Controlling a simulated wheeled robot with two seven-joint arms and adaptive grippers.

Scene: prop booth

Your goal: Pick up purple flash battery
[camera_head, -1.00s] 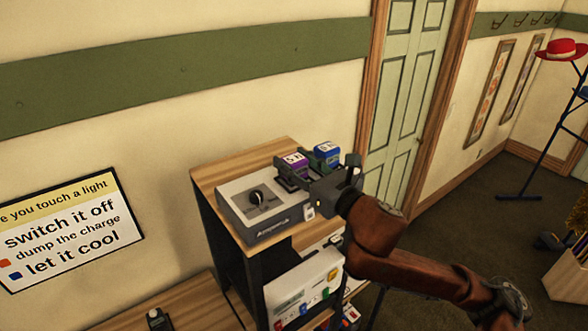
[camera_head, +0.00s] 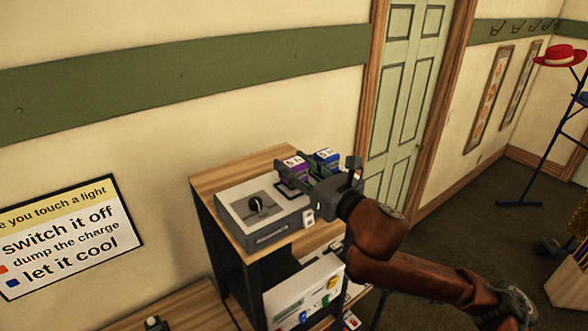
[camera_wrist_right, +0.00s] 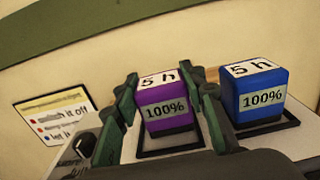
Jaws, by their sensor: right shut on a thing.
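The purple flash battery (camera_head: 295,174) has a white "5 h" top and a grey "100%" label. It is at the back right of the shelf top, and it shows upright in the right wrist view (camera_wrist_right: 168,112). My right gripper (camera_wrist_right: 168,100) is shut on it, one finger on each side. In the head view the gripper (camera_head: 298,170) partly covers the battery. A black outlined pad lies under the battery; I cannot tell whether the two touch. My left gripper is not in view.
A blue battery (camera_wrist_right: 262,92) stands close to the right of the purple one. A grey box with a black knob (camera_head: 258,222) is at the left on the wooden shelf top (camera_head: 212,180). A wall sign (camera_head: 60,235) and a green door (camera_head: 408,90) are behind.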

